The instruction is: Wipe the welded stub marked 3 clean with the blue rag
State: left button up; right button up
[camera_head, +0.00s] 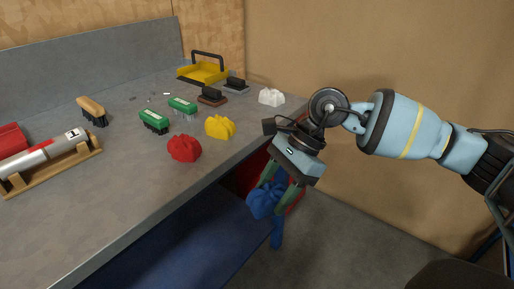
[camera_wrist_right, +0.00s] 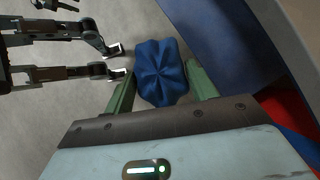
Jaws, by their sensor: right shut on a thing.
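My right gripper (camera_head: 272,188) hangs beyond the bench's right edge, below the top, pointing down. Its green fingers are shut on the blue rag (camera_head: 264,204), a bunched cloth. In the right wrist view the rag (camera_wrist_right: 162,73) sits folded between the two fingers, over the grey floor. A silver stub (camera_head: 45,155) with a red band lies in a wooden cradle (camera_head: 62,172) at the bench's left; its label reads 1. I cannot see a stub marked 3. My left gripper is not in the head view.
The grey bench (camera_head: 120,205) holds red (camera_head: 184,148), yellow (camera_head: 220,127) and white (camera_head: 271,97) rags, green-topped brushes (camera_head: 154,121), a wooden brush (camera_head: 92,110) and a yellow tray (camera_head: 203,72). The bench's front is clear. Something red (camera_head: 252,176) shows under its right end.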

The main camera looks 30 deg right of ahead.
aim_at(270, 215)
jog(key=a+f+n+g, duration=0.1)
jog(key=n, duration=0.2)
jog(key=s+a+n+g+h, duration=0.1)
jog(key=n+g, duration=0.1)
jog(key=s+a+f+n+g, duration=0.1)
jog(key=n, duration=0.2)
jog(key=shift+a+f+n+g+h, duration=0.2)
jog(key=shift+f+n+g+h, duration=0.1)
jog(key=shift+s+a+f+n+g+h, duration=0.1)
jog(key=shift+n+g+h, duration=0.15)
jog(key=shift+n, duration=0.25)
jog(key=shift+s+a+f+n+g+h, duration=0.15)
jog(key=shift+n+h, duration=0.1)
jog(key=shift+n, duration=0.25)
jog(key=n, duration=0.1)
jog(key=n+h, duration=0.2)
jog(key=n, duration=0.1)
jog(key=shift+s+f+g, duration=0.2)
jog(key=shift+s+g, duration=0.05)
jog(key=shift+g, duration=0.15)
jog(key=n+h, duration=0.1)
jog(key=n, duration=0.1)
jog(key=d+n+h, duration=0.1)
jog(key=shift+s+n+g, duration=0.15)
jog(key=shift+n+g, duration=0.15)
jog(key=shift+n, duration=0.1)
jog(key=shift+s+f, duration=0.1)
